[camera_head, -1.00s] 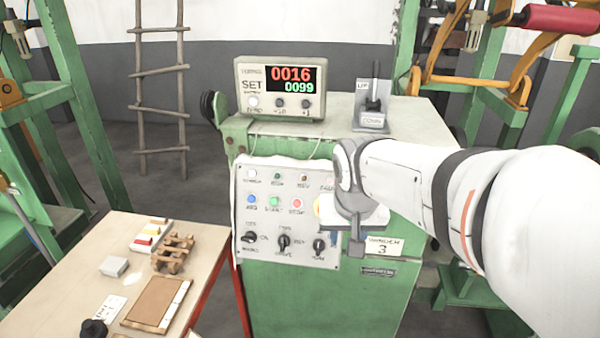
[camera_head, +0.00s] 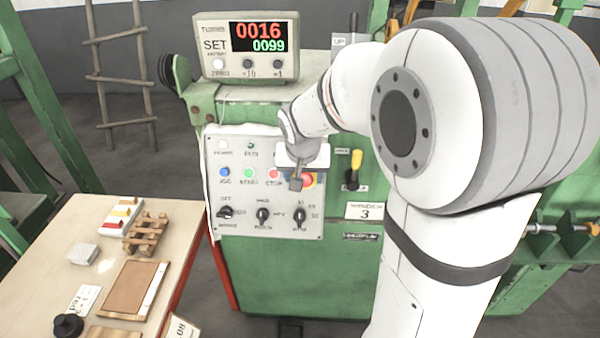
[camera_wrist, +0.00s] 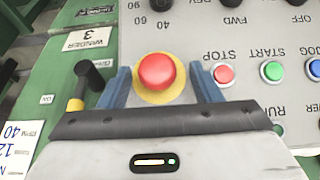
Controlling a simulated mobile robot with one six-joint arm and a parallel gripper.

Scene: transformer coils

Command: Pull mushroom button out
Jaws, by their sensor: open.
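The red mushroom button (camera_wrist: 157,72) sits on a yellow round plate on the control panel. In the wrist view it lies between the two blue fingers of my gripper (camera_wrist: 163,85), with a gap on each side. My gripper is open and empty. In the head view my gripper (camera_head: 298,180) is in front of the panel's right side, and it partly hides the button (camera_head: 308,180). How far the fingertips are from the panel is hard to tell.
The grey control panel (camera_head: 250,225) has a red STOP button (camera_wrist: 223,74) and green START button (camera_wrist: 271,72) close beside the mushroom button. A lever with a yellow grip (camera_head: 356,162) stands to its right. A counter display (camera_head: 255,48) is above. A wooden table (camera_head: 60,230) stands at left.

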